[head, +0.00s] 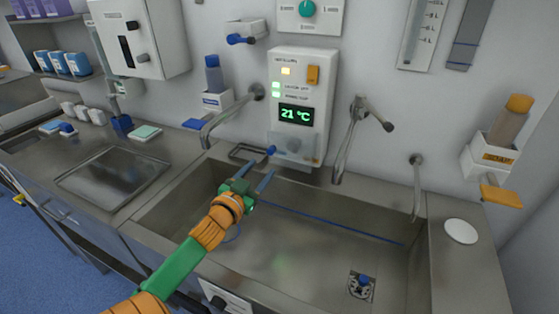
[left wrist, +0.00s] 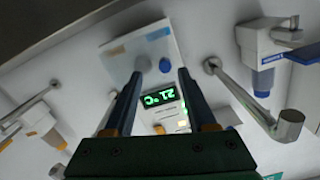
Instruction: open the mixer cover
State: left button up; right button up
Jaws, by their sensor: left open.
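The mixer unit (head: 303,85) is a white wall box with a green 21 °C display (head: 297,115), buttons and an orange switch. Its lower front is a pale panel (head: 300,158) with a round grey knob; I cannot tell whether this is the cover or whether it is open. In the left wrist view the unit (left wrist: 120,57) appears upside down, with a blue round part (left wrist: 165,65) between my fingertips in the picture. My left gripper (head: 259,175) is open and empty over the back of the sink, below and in front of the unit. My right gripper is not in view.
Metal spouts flank the unit, one at left (head: 228,115) and one at right (head: 347,140). A steel sink (head: 300,235) lies below. A soap dispenser (head: 500,140) hangs at the far right. A steel tray (head: 110,178) lies on the left counter.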

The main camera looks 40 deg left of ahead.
aim_at(269, 153)
pick_arm(q)
jog(key=shift+w+a+r+t, duration=0.15)
jog(key=shift+w+a+t, duration=0.15)
jog(key=shift+w+a, duration=0.65)
jog(key=shift+w+r+p, duration=0.4)
jog(key=shift+w+r, duration=0.25)
jog(key=shift+w, duration=0.1)
jog(key=w, duration=0.3)
jog(key=shift+a+f, duration=0.3)
jog(key=shift+f, duration=0.05)
jog(key=shift+w+a+f, duration=0.1)
jog(key=shift+s, duration=0.2)
jog(key=shift+s+r, duration=0.1)
jog(key=shift+r, duration=0.1)
jog(key=shift+c, duration=1.4)
grip_shut()
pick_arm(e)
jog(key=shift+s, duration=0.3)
